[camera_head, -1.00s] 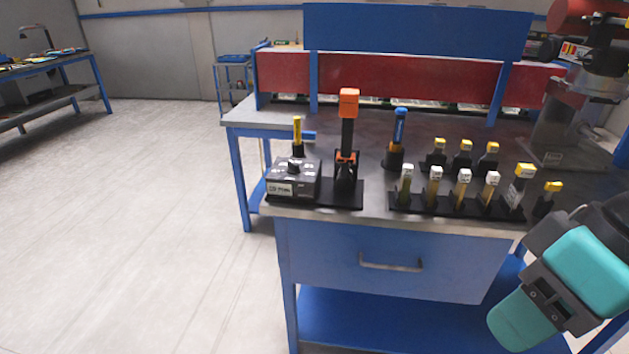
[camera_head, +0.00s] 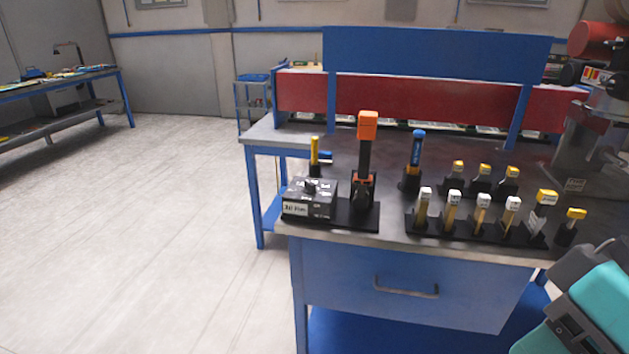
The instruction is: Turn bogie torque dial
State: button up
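A dark grey box with a small black dial (camera_head: 311,187) on its top and a white label on its front stands at the left front of the workbench (camera_head: 390,238). I take it for the torque dial unit (camera_head: 309,209), though the label is too small to read surely. An orange-topped black tool (camera_head: 366,160) stands upright just right of it on the same black base. My arm shows only in part at the lower right edge, teal and grey, well apart from the dial. My gripper is not in the picture.
A row of white- and yellow-capped holders (camera_head: 482,214) and a blue-topped tool (camera_head: 414,158) stand on the bench to the right. A red and grey machine (camera_head: 597,100) stands at the far right. A blue panel rises behind. The floor at left is clear.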

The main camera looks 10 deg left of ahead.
aim_at(309, 187)
jog(key=k, duration=0.65)
jog(key=u, duration=0.7)
jog(key=i, duration=1.4)
jog(key=z, duration=0.1)
